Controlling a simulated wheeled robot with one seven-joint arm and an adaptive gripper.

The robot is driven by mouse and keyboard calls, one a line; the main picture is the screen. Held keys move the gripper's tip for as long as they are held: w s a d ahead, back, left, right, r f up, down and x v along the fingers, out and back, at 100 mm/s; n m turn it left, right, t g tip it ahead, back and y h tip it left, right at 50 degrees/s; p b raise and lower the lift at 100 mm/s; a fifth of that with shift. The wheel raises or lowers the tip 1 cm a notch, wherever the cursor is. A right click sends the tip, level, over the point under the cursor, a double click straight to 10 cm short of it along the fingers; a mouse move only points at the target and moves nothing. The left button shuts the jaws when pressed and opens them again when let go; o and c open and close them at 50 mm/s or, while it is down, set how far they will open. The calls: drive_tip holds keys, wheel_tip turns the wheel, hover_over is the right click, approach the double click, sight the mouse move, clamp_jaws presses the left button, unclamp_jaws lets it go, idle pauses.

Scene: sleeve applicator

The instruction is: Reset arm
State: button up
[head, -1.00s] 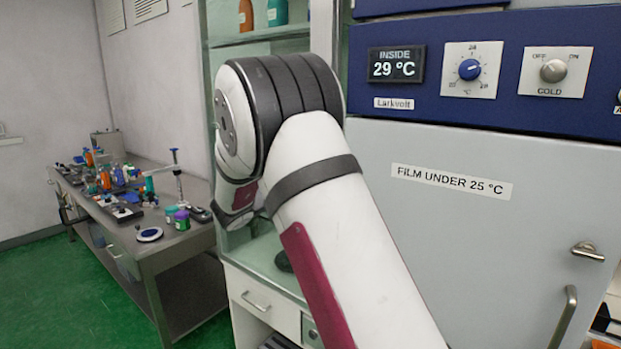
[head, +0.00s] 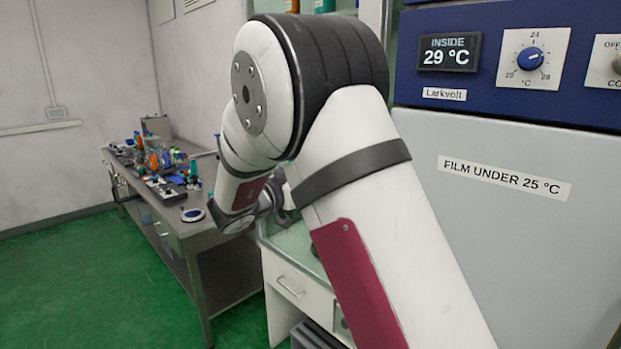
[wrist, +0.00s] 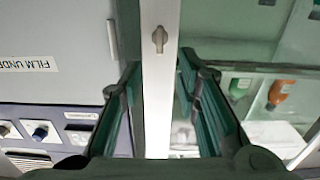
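My arm fills the middle of the head view, bent at a large joint, with its far end folded behind it. The gripper's fingers are not clear there. In the wrist view my gripper (wrist: 163,85) has its two dark green fingers spread wide apart, with nothing seen held between them. A pale upright frame with a small latch (wrist: 159,39) shows in the gap beyond the fingers. I cannot tell how far off it is.
A cabinet with a blue control panel (head: 490,98) reads 29 °C; its grey door (head: 480,240) is shut, close at right. A pale drawer unit (head: 296,285) stands behind my arm. A cluttered metal bench (head: 188,235) is at left. Green floor (head: 80,290) is clear at front left.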

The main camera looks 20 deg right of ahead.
drive_tip(key=w+a+r+n+t+y, duration=0.3)
drive_tip(key=a+r+n+t+y, duration=0.15)
drive_tip(key=r+t+y, duration=0.3)
drive_tip(key=s+a+r+n+y, duration=0.1)
drive_tip(key=s+a+n+y, duration=0.5)
drive_tip(key=s+a+y, duration=0.35)
drive_tip(key=s+f+n+g, duration=0.1)
drive_tip(key=s+f+g, duration=0.1)
drive_tip(key=s, duration=0.7)
drive_tip(key=s+f+n+g, duration=0.1)
drive_tip(key=s+f+g, duration=0.2)
drive_tip(key=s, duration=0.7)
drive_tip(key=s+d+f+n+g, duration=0.1)
drive_tip(key=s+f+g, duration=0.2)
drive_tip(key=s+f, duration=0.3)
drive_tip(key=s, duration=0.4)
drive_tip(key=shift+d+f+g, duration=0.1)
drive_tip(key=shift+g, duration=0.15)
